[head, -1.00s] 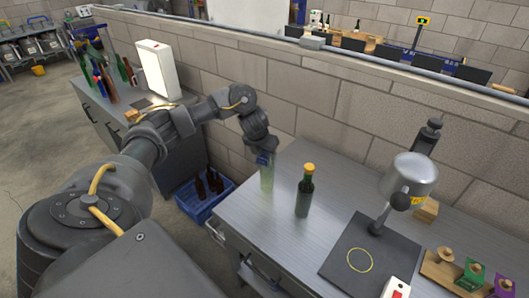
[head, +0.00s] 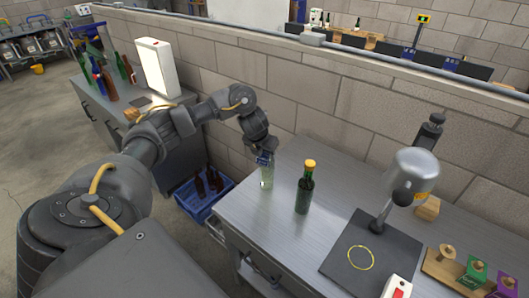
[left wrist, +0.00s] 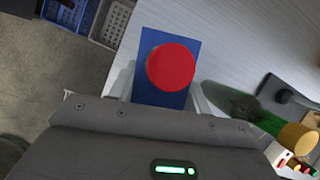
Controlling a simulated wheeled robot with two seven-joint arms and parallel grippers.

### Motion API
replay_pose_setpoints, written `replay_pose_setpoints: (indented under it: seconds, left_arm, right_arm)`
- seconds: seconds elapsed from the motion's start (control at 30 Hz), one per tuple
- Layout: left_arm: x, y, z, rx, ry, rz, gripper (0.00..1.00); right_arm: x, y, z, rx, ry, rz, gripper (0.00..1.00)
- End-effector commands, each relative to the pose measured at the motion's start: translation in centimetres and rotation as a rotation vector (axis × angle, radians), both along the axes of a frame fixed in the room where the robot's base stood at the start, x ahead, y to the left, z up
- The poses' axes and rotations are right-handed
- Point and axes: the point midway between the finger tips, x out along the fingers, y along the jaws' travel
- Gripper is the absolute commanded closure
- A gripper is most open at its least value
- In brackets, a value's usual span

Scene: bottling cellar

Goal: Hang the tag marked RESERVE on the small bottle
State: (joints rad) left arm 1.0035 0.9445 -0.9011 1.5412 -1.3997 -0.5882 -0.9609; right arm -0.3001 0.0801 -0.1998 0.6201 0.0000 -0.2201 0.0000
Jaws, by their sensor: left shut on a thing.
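The pale, clear bottle (head: 267,178) stands near the left end of the steel bench. My left gripper (head: 265,157) is at its top, shut, pointing down. In the left wrist view a blue tag (left wrist: 152,98) lies between the pale fingers, with a round red cap (left wrist: 171,66) showing over it. The tag appears to be around the capped neck; its hold there is hidden, and no lettering is readable. A taller dark green bottle (head: 305,190) with a yellow cap stands just right of it. My right gripper is not in view.
A wooden stand (head: 434,268) holds a green tag (head: 475,272) and a purple tag (head: 503,284), with one bare peg. A dark mat (head: 338,262) with a yellow ring and a grey lamp-like device (head: 413,172) are nearer. A blue crate (head: 193,207) stands on the floor.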

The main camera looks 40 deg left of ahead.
Motion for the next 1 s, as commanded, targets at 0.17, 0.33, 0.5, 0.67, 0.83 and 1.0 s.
replay_pose_setpoints:
  seconds: [0.17,0.33,0.5,0.67,0.83,1.0]
  left_arm:
    - [0.0,0.01,-0.23,0.0,0.0,0.0,0.59]
    - [-0.01,0.01,-0.21,0.0,0.0,0.0,0.47]
    - [-0.01,0.02,-0.2,0.0,0.0,0.0,0.27]
    - [-0.01,0.02,-0.2,0.0,0.0,0.0,0.27]
    - [0.0,0.01,-0.2,0.0,0.0,0.0,0.27]
    - [0.0,0.01,-0.2,0.0,0.0,0.0,0.27]
  right_arm:
    - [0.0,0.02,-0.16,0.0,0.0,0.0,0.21]
    - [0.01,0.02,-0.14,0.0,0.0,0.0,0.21]
    - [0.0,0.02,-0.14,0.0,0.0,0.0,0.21]
    - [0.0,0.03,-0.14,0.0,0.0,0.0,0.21]
    - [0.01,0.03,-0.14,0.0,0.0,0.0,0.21]
    - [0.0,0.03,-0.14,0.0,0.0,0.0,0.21]
